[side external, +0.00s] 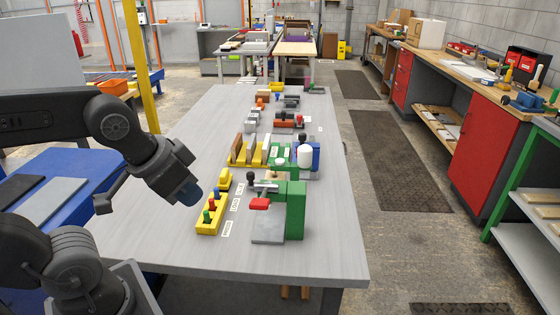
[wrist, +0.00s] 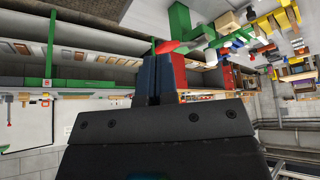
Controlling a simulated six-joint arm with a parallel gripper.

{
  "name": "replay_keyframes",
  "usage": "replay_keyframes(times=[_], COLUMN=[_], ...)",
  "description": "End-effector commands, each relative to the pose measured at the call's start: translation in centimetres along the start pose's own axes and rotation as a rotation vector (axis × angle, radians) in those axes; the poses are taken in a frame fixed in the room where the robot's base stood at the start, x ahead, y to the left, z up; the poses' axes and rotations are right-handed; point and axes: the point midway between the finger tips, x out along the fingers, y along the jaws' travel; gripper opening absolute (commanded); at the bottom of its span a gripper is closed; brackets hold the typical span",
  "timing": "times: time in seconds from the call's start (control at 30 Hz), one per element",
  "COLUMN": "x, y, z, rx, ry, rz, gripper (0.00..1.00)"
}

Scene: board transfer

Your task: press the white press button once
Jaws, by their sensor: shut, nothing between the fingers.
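My gripper (side external: 188,192) is at the left of the grey table, above its surface, pointing down and right. Its fingers are shut and empty, and they also show in the wrist view (wrist: 159,78). A yellow block (side external: 207,228) with green, red and blue tops stands just right of and below it. A green press (side external: 295,212) with a red handle (side external: 260,204) stands further right, apart from my gripper. A white rounded cylinder (side external: 305,157) stands behind the press; I cannot tell whether it is the white press button.
The grey table (side external: 180,240) has bare room at its front left. White labels (side external: 235,204) lie between the yellow block and the press. A blue table (side external: 70,180) is at left.

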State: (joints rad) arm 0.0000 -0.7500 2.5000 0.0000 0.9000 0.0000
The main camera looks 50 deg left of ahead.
Motion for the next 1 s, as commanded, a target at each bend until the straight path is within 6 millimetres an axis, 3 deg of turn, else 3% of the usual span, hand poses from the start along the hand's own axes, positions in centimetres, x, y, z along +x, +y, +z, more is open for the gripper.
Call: replay_keyframes(times=[0.67, 0.87, 1.0], x=[0.0, 0.6, 1.8], y=[0.0, 0.2, -0.3], z=[-0.5, -4.7, -9.6], rx=[-0.024, -0.222, -0.461], ry=[-0.001, -0.008, -0.011], rz=[0.006, 0.061, 0.121], gripper=[0.00, 0.00, 0.00])
